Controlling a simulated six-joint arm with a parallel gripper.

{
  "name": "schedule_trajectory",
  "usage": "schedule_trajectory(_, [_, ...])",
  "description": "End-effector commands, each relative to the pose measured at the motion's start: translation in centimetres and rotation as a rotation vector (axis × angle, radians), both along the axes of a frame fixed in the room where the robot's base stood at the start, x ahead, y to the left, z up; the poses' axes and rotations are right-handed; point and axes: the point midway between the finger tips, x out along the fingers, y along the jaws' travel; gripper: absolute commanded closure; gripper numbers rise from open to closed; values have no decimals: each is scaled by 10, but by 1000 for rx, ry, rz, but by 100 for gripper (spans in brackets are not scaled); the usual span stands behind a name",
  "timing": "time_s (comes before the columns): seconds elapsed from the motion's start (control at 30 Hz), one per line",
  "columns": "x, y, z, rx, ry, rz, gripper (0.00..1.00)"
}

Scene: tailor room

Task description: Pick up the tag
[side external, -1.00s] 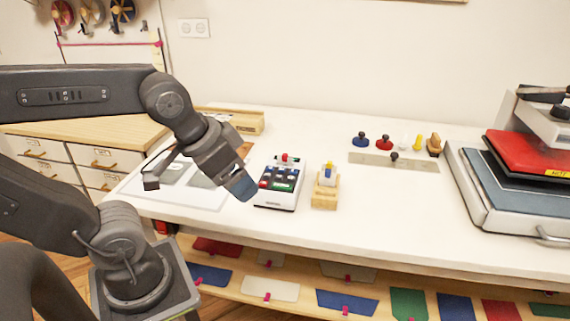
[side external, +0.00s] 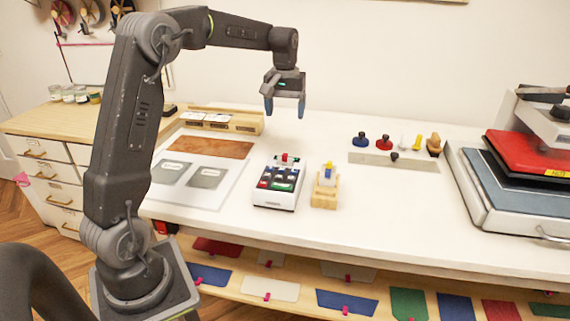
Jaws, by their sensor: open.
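My gripper (side external: 285,106) is open and empty, pointing down. It is raised above the white table (side external: 440,235), apart from everything on it, behind a small keypad device (side external: 276,197) in the picture. I cannot tell for certain which thing is the tag. Two dark grey patches with white labels, the left grey patch (side external: 166,179) and the right grey patch (side external: 209,184), lie on a pale mat (side external: 206,200) at the left. Small white pieces (side external: 217,118) lie in a wooden tray (side external: 245,122) behind them.
A wooden stand (side external: 325,198) with a blue and yellow piece is beside the keypad. Several knobbed tools stand behind a metal strip (side external: 393,163). A heat press (side external: 500,185) fills the right. The table's front middle is clear.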

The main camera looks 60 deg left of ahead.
Motion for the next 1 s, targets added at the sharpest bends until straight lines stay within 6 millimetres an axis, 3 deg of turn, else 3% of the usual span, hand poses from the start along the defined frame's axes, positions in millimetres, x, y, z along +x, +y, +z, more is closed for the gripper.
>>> schedule_trajectory(0.17, [3, 6, -17, -6, 13, 17, 23])
schedule_trajectory(0.5, [2, 5, -78, -6, 11, 14, 23])
schedule_trajectory(0.77, [2, 5, -97, -5, 11, 14, 23])
schedule_trajectory(1.0, [1, 3, -131, -6, 11, 14, 23])
